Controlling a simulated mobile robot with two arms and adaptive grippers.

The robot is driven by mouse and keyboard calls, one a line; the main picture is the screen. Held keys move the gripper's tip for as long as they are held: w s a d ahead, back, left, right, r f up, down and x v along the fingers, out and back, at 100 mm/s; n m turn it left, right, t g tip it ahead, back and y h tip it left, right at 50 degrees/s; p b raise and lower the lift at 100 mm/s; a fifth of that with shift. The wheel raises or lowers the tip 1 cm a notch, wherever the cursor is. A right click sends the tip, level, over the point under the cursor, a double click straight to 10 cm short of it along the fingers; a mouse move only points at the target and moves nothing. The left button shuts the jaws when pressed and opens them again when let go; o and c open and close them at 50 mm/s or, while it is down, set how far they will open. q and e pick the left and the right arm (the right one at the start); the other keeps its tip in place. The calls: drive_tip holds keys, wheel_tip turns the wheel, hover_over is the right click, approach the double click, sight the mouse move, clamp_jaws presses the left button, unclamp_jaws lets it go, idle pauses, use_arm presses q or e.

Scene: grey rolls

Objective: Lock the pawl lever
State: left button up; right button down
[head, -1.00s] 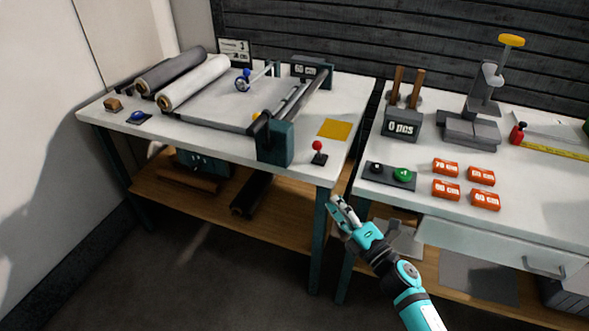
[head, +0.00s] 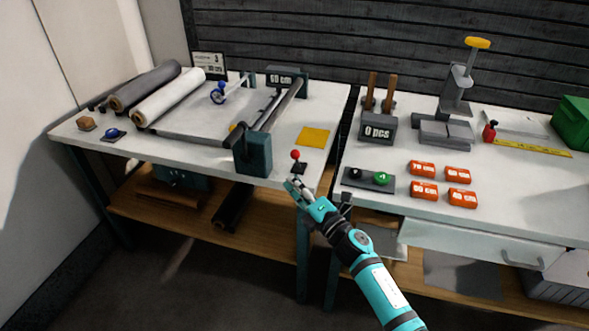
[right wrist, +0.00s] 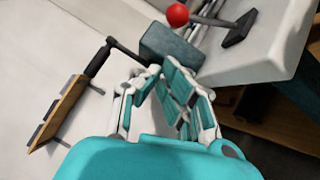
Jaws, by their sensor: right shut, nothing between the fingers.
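A small lever with a red ball knob (head: 295,155) stands on a dark base at the front right corner of the left table, beside the dark teal end block (head: 253,154) of the roll machine. I take it to be the pawl lever. My right gripper (head: 292,187) is shut and empty at the table's front edge, just below the lever in the picture and apparently apart from it. In the right wrist view the red knob (right wrist: 177,15) shows beyond the fingers (right wrist: 152,80), with a clear gap. My left gripper is not in view.
A grey roll (head: 144,86) and a white roll (head: 168,97) lie at the back left. A yellow square (head: 313,136) lies behind the lever. On the right table are a button box (head: 368,179) and several orange blocks (head: 424,189). A gap separates the tables.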

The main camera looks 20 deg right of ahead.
sight(297, 160)
drive_tip(key=w, duration=0.1)
drive_tip(key=w+d+r, duration=0.1)
drive_tip(key=w, duration=0.2)
drive_tip(key=shift+w+d+r, duration=0.1)
drive_tip(key=shift+d+r, duration=0.1)
